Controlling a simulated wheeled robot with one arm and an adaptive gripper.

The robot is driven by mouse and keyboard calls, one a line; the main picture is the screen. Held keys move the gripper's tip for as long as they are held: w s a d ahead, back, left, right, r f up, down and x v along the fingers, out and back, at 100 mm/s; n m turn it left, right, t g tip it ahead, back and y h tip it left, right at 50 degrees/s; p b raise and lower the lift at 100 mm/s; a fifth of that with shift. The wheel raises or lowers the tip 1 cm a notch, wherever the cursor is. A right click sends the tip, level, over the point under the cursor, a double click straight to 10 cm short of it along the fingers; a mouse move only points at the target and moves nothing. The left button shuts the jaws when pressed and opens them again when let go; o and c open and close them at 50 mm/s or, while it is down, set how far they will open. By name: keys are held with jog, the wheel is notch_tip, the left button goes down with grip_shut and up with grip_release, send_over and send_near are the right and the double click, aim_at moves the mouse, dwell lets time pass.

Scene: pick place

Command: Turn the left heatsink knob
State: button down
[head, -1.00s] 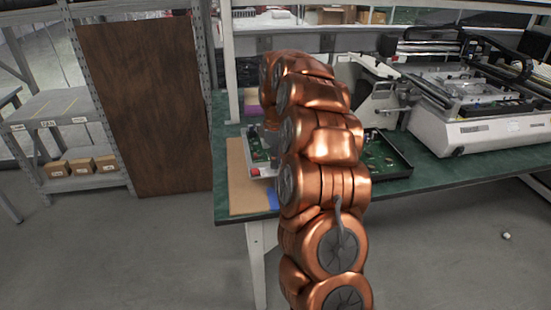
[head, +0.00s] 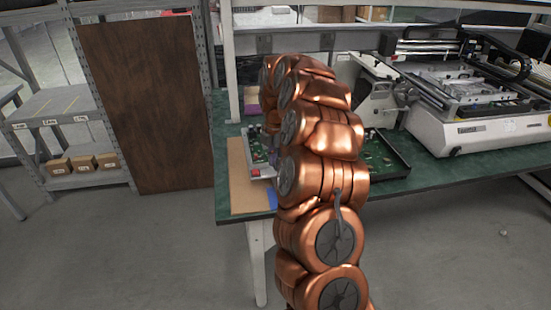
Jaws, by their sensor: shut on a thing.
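A tray-like unit with a green circuit board (head: 254,140) and pale edges stands on the left part of the bench, with a red part (head: 256,172) at its front corner. My copper arm rises in front of it and bends down over the board. Only a sliver of my gripper (head: 268,143) shows beside the arm, low at the board. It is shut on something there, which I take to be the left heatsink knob. The knob and the fingertips are hidden behind my arm, so the knob's angle cannot be seen.
The green bench (head: 420,180) carries a brown mat (head: 243,190) under the unit. A black tray with a green board (head: 385,153) lies right of my arm. A large white machine (head: 475,115) fills the bench's right. A shelf with small boxes (head: 82,164) stands at left.

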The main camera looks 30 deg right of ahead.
jog(key=n+p, duration=0.1)
jog(key=n, duration=0.3)
jog(key=shift+n, duration=0.3)
jog(key=n+p, duration=0.1)
jog(key=n, duration=0.3)
jog(key=shift+p, duration=0.35)
jog(key=shift+n, duration=0.3)
jog(key=c, duration=1.1)
grip_release()
notch_tip(320, 180, up, 12)
